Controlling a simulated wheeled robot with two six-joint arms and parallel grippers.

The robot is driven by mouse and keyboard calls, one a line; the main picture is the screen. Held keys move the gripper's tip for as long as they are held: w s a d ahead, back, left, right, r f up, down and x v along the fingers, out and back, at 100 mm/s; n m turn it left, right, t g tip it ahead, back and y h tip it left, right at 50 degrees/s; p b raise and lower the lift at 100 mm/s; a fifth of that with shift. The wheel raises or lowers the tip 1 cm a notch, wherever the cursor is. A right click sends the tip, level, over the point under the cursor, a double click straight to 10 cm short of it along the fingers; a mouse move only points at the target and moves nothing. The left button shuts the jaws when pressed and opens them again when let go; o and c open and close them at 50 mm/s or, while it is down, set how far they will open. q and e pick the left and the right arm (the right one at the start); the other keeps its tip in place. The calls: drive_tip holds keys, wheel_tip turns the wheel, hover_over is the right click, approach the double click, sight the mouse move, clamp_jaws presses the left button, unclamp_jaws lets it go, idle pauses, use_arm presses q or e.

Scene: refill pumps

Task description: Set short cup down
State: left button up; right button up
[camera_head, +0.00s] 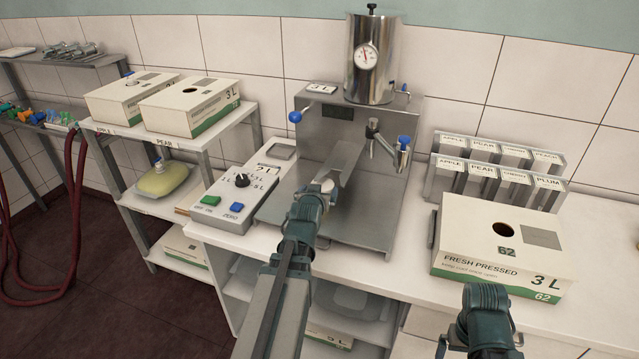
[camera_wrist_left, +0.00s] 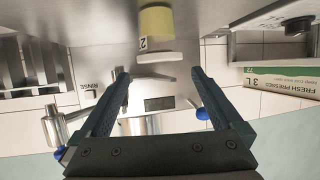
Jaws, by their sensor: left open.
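The short cup is most likely the small pale-yellow cylinder (camera_wrist_left: 156,20) in the left wrist view, which is upside down. It has a pale rim and a small "2" label beside it. It stands just beyond my left fingertips, apart from them. My left gripper (camera_wrist_left: 161,75) is open with nothing between its fingers. In the head view my left gripper (camera_head: 318,190) is over the steel base plate (camera_head: 350,236) of the dispenser and hides most of the cup. My right wrist (camera_head: 483,318) is at lower right; its fingers cannot be made out.
A steel tank (camera_head: 371,55) with a gauge tops the dispenser. A control box (camera_head: 232,203) with buttons stands left of it. A 3 L carton (camera_head: 500,248) sits right, before labelled racks (camera_head: 495,160). Cartons (camera_head: 188,105) and red hoses (camera_head: 75,200) are at left.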

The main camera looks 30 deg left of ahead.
sight(322, 184)
use_arm(q)
drive_tip(key=s, duration=0.1)
drive_tip(key=s+a+f+h, duration=0.1)
drive_tip(key=s, duration=0.1)
drive_tip(key=s+a+m+h, duration=0.1)
drive_tip(key=shift+s+f, duration=0.15)
drive_tip(key=shift+f, duration=0.25)
drive_tip(key=shift+s+a+m+h, duration=0.1)
drive_tip(key=shift+s+m+h, duration=0.25)
drive_tip(key=shift+m+h, duration=0.15)
drive_tip(key=shift+s+r+m+h, duration=0.3)
drive_tip(key=shift+m+h, duration=0.1)
drive_tip(key=shift+m+t+h, duration=0.7)
drive_tip(key=shift+m+t, duration=0.1)
drive_tip(key=b+x, duration=0.1)
drive_tip(key=x, duration=0.3)
drive_tip(key=r+b+x, duration=0.1)
drive_tip(key=b+x, duration=0.1)
drive_tip(key=x, duration=0.2)
drive_tip(key=b+x, duration=0.2)
drive_tip(key=x, duration=0.2)
drive_tip(key=shift+w+a+r, duration=0.2)
drive_tip(key=shift+w+a, duration=0.05)
drive_tip(key=shift+w, duration=0.25)
drive_tip(key=shift+s, duration=0.1)
